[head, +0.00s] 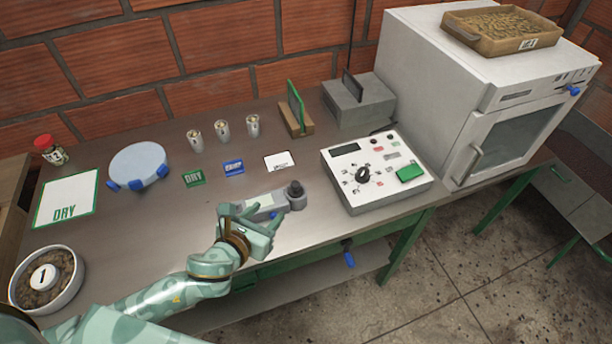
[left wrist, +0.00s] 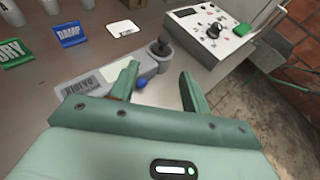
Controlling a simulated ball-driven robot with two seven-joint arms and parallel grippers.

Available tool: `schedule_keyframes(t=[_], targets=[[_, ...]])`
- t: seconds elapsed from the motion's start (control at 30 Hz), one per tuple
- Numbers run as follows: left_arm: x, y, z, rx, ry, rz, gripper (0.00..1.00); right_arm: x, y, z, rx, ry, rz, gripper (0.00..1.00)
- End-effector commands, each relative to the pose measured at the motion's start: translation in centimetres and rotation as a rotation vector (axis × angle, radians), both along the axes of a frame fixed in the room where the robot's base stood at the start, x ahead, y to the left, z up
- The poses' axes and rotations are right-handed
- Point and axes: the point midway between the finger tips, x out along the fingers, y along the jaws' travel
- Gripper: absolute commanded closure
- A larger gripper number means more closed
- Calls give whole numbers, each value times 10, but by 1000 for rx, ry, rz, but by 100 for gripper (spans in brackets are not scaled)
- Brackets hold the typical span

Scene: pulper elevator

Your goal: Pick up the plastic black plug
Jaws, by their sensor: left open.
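A small black plug-like piece (head: 295,188) stands upright on the right end of a grey handheld device (head: 266,205) lying on the bench; I take it to be the black plug. In the left wrist view the black piece (left wrist: 160,47) sits just beyond the fingertips, on the device (left wrist: 95,80), which has a label and a blue knob. My left gripper (head: 249,214) is open and empty, over the near side of the device and short of the black piece. The gripper also shows in the left wrist view (left wrist: 158,80) with its fingers apart. My right gripper is not in view.
A white control box (head: 375,190) with a black dial stands right of the device. Green DRY (head: 194,178) and blue DAMP (head: 234,167) signs and a white card (head: 279,162) lie behind. A white oven (head: 470,90) stands far right. Bare bench lies left of the device.

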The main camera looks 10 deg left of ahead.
Motion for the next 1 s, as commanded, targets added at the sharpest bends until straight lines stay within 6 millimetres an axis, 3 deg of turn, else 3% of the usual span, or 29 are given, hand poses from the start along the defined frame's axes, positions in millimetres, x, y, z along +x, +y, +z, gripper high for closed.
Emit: schedule_keyframes(t=[0.17, 0.43, 0.73, 1.0], targets=[[16, -3, -8, -1, 0, 2, 53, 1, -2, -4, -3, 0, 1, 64], [75, -15, -34, -3, 1, 2, 53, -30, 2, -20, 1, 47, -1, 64], [105, -22, -45, -3, 2, 2, 53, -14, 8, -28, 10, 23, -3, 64], [142, -34, -60, -2, 1, 2, 53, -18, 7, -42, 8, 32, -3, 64]])
